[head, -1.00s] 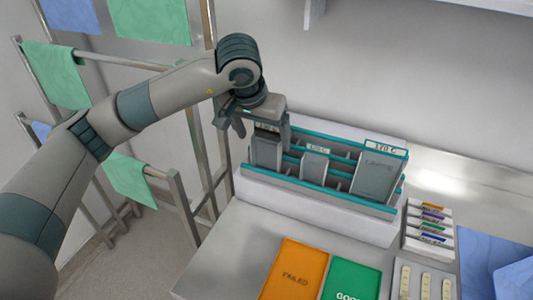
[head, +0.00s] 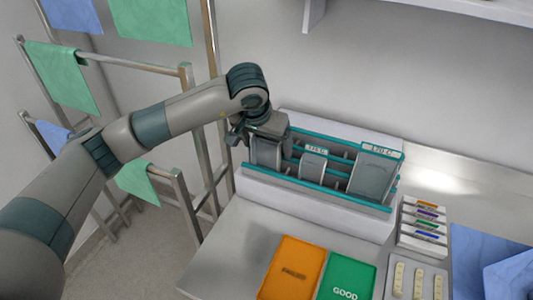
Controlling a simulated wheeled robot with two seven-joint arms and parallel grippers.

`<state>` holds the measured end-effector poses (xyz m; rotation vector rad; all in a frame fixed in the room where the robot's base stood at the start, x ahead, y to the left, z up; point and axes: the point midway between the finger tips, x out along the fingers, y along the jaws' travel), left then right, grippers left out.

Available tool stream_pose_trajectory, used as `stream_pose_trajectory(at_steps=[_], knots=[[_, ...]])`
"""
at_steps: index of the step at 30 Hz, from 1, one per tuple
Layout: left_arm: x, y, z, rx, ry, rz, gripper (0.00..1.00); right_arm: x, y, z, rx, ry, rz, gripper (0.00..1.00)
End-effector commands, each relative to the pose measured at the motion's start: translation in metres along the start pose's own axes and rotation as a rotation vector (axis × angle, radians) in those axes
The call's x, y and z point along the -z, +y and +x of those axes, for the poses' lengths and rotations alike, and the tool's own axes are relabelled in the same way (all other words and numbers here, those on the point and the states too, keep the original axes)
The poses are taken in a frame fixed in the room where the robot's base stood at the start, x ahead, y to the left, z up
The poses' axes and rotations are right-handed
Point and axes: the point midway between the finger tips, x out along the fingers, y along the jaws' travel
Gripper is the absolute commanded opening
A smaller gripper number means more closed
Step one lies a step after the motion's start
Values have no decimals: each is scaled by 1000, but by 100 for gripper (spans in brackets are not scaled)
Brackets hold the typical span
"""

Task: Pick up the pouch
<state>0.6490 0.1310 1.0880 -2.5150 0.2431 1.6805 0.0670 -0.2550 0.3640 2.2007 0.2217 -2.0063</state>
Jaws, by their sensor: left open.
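Several grey pouches stand upright in a white rack with teal rails. The left pouch (head: 265,155) is the one under my left gripper (head: 261,141). The gripper is open, pointing down, with its fingers around the pouch's upper part; I cannot tell whether they touch it. The gripper hides the pouch's top. A smaller middle pouch (head: 313,167) and a larger right pouch (head: 372,176) stand farther right in the rack (head: 310,211). My right gripper is not in view.
An orange FAILED mat (head: 291,268) and a green GOOD mat (head: 346,278) lie in front of the rack. Labelled strips (head: 424,225), a tray (head: 416,279) and blue cloth (head: 485,250) are at right. Rails with cloths (head: 62,80) stand at left.

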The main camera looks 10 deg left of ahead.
Motion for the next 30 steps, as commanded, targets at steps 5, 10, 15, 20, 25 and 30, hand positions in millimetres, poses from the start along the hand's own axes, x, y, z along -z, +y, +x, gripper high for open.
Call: stream_pose_trajectory(at_steps=[5, 10, 15, 20, 25, 30], knots=[[0, 0, 0, 0, 0, 0, 61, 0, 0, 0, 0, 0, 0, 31], [0, 0, 0, 0, 0, 0, 40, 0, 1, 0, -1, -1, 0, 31], [0, 0, 0, 0, 0, 0, 40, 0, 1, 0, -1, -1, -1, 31], [1, 0, -2, 0, 1, 0, 40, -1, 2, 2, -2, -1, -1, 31], [6, 0, -12, 0, 4, -1, 40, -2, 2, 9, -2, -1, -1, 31], [14, 0, -30, 0, 4, 0, 40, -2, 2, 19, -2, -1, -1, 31]])
